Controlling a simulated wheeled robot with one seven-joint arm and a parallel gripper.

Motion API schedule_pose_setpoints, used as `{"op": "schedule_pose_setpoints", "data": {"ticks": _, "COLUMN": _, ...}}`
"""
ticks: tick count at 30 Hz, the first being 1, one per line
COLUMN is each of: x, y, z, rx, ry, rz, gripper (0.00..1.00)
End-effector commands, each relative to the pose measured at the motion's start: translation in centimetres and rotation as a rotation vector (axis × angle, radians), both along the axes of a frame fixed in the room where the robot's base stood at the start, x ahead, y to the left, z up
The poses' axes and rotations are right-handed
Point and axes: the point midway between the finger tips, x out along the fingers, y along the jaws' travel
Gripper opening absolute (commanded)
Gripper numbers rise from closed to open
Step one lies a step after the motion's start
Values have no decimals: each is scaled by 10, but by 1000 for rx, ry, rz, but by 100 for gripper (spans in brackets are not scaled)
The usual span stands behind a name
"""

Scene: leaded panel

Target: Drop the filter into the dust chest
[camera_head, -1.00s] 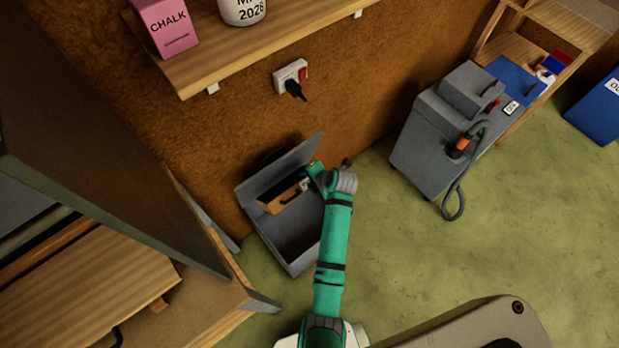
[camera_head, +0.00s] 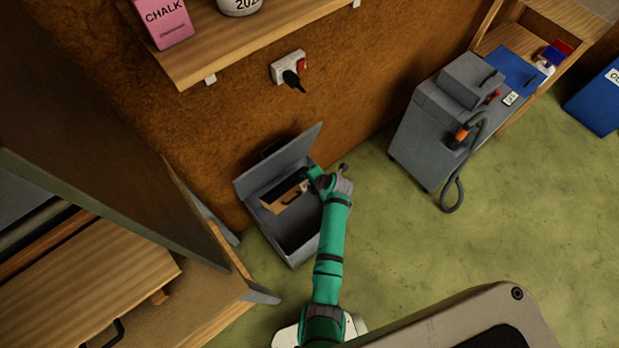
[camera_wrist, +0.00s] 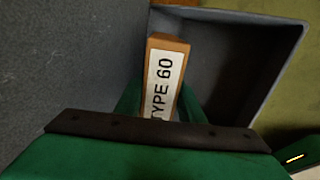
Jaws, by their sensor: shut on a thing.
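The dust chest (camera_head: 283,258) is a grey box on the floor against the brown wall, with its lid (camera_head: 270,163) raised. It also shows in the wrist view (camera_wrist: 285,36), its inside open below my gripper. The filter (camera_head: 281,203) is an orange-brown block at the mouth of the chest. In the wrist view the filter (camera_wrist: 172,45) carries a white label reading "TYPE 60". My gripper (camera_head: 306,186) is shut on the filter and holds it over the chest opening. The fingertips are partly hidden in both views.
A grey machine (camera_head: 436,133) with a hose stands on the green floor to the right. A wooden shelf (camera_head: 262,38) and a socket with a plug (camera_head: 289,68) are on the wall above. A wooden bench (camera_head: 80,270) stands at left. The floor between is clear.

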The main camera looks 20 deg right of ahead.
Motion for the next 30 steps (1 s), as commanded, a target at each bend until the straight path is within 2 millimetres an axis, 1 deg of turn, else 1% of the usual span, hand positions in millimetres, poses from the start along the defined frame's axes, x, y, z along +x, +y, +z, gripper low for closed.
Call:
{"op": "schedule_pose_setpoints", "data": {"ticks": 9, "x": -1, "y": -5, "z": -26, "rx": 1, "ry": -1, "rz": -9, "gripper": 0}}
{"op": "schedule_pose_setpoints", "data": {"ticks": 15, "x": -1, "y": -5, "z": -38, "rx": 1, "ry": -1, "rz": -9, "gripper": 0}}
{"op": "schedule_pose_setpoints", "data": {"ticks": 21, "x": -1, "y": -4, "z": -44, "rx": 1, "ry": -1, "rz": -7, "gripper": 0}}
{"op": "schedule_pose_setpoints", "data": {"ticks": 29, "x": -1, "y": -3, "z": -44, "rx": 0, "ry": -1, "rz": -5, "gripper": 0}}
{"op": "schedule_pose_setpoints", "data": {"ticks": 30, "x": 0, "y": -3, "z": -44, "rx": 0, "ry": -1, "rz": -5, "gripper": 37}}
